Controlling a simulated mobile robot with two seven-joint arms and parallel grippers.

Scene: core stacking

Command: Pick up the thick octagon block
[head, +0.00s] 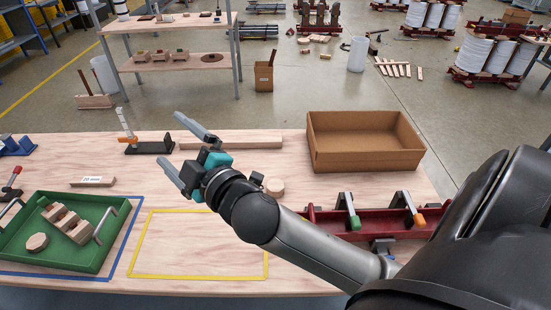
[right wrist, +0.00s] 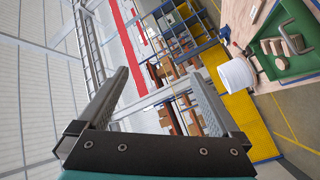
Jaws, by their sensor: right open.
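A wooden block with an octagonal outline (head: 37,242) lies in the green tray (head: 105,207) at the left of the table. Another light wooden block, round or many-sided (head: 275,187), stands on the table just behind my right forearm. I cannot tell for sure which is the thick octagon. My right gripper (head: 171,138) is open and empty, held above the table between the tray and the cardboard box, fingers pointing left. In the right wrist view, its fingers (right wrist: 155,92) are spread with nothing between them. My left gripper is not in view.
A notched wooden block (head: 66,223) shares the tray. An open cardboard box (head: 365,163) stands at the back right. A long plank (head: 250,139) lies behind my gripper. A red fixture with clamps (head: 325,221) is at right. The yellow-outlined area (head: 185,245) is clear.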

